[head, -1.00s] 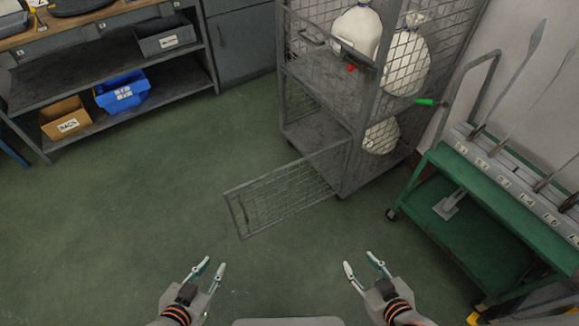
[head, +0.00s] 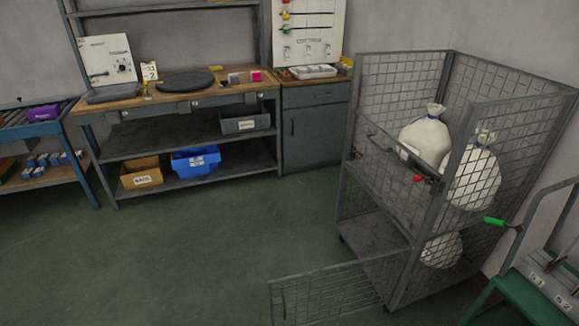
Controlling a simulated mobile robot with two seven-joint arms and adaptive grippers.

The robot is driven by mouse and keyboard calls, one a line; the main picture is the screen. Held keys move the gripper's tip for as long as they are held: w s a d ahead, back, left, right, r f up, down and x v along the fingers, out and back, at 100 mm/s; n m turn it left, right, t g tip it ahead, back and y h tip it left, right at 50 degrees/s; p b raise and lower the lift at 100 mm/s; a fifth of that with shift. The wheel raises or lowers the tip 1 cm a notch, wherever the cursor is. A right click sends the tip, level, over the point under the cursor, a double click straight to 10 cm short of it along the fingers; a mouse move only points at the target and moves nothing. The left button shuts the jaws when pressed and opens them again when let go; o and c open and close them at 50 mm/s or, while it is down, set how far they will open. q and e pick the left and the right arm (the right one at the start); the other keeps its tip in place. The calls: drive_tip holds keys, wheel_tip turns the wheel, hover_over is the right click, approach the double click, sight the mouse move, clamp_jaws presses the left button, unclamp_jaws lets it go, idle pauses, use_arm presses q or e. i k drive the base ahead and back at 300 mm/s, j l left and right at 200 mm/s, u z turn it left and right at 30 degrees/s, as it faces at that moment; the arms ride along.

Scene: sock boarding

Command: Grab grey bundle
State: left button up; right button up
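I cannot clearly make out a grey bundle. A small grey item (head: 235,78) lies on the wooden bench top (head: 190,95) beside a small pink item (head: 256,76); it is too small to tell what it is. Pale, tied sacks sit in the wire cage trolley (head: 352,95) at the right: two on its upper shelf, a left sack (head: 424,142) and a right sack (head: 474,180), and one lower sack (head: 441,250) below. Neither of my grippers shows in the head view now.
The cage's lower mesh door (head: 330,298) stands open over the floor. A blue bin (head: 195,162), a cardboard box (head: 141,174) and a grey bin (head: 244,121) are on the bench's shelves. A green cart (head: 525,300) is at right. The green floor (head: 200,235) is clear.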

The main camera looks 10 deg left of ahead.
sight(233, 77)
drive_tip(key=i+j, duration=0.1)
drive_tip(key=j, duration=0.3)
drive_tip(key=i+j, duration=0.1)
drive_tip(key=j, duration=0.25)
drive_tip(key=i+j, duration=0.1)
drive_tip(key=j, duration=0.3)
drive_tip(key=i+j, duration=0.1)
drive_tip(key=j, duration=0.3)
drive_tip(key=i+j, duration=0.15)
drive_tip(key=j, duration=0.25)
drive_tip(key=i+j, duration=0.1)
drive_tip(key=j, duration=0.25)
drive_tip(key=i+j, duration=0.15)
drive_tip(key=j, duration=0.15)
drive_tip(key=i+j, duration=0.2)
drive_tip(key=j, duration=0.15)
drive_tip(key=i+j+u, duration=0.1)
drive_tip(key=j, duration=0.2)
drive_tip(key=i+j, duration=0.15)
drive_tip(key=i, duration=0.55)
drive_tip(key=i+j, duration=0.15)
drive_tip(key=i, duration=0.5)
drive_tip(key=j+u, duration=0.05)
